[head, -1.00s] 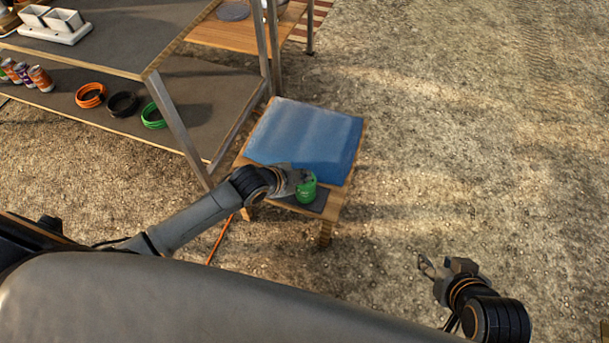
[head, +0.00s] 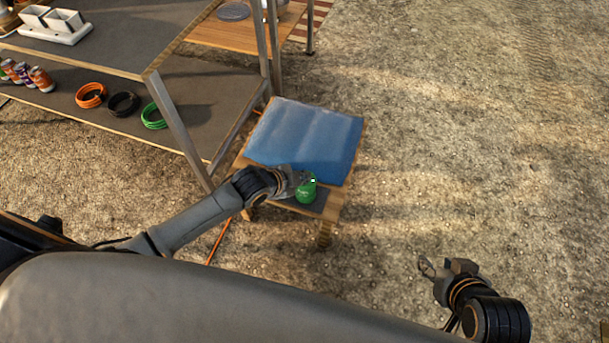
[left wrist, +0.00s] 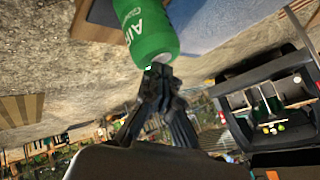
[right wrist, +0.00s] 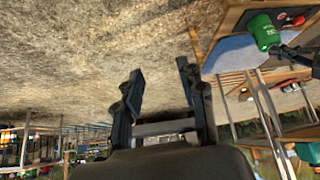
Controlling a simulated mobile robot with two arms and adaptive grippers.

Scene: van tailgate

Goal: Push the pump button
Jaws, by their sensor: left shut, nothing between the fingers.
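The pump is a green cylinder (head: 306,192) standing on a dark mat at the front of a low wooden table. The left wrist view shows it close up with white "AIR" lettering (left wrist: 150,30). A small bright spot shows at its top. My left gripper (head: 303,177) is shut and empty, with its fingertips (left wrist: 157,72) at the pump's top end, seemingly touching it. The fingers partly hide the top, so the button is not clear. My right gripper (head: 428,266) is open and empty, away over the ground; it also shows in the right wrist view (right wrist: 160,88).
A blue inflatable cushion (head: 305,140) covers the back of the low wooden table (head: 333,212). A grey two-level rack (head: 170,120) stands to the left, with coiled hoses (head: 122,103) and cans (head: 40,78). The gravel to the right is clear.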

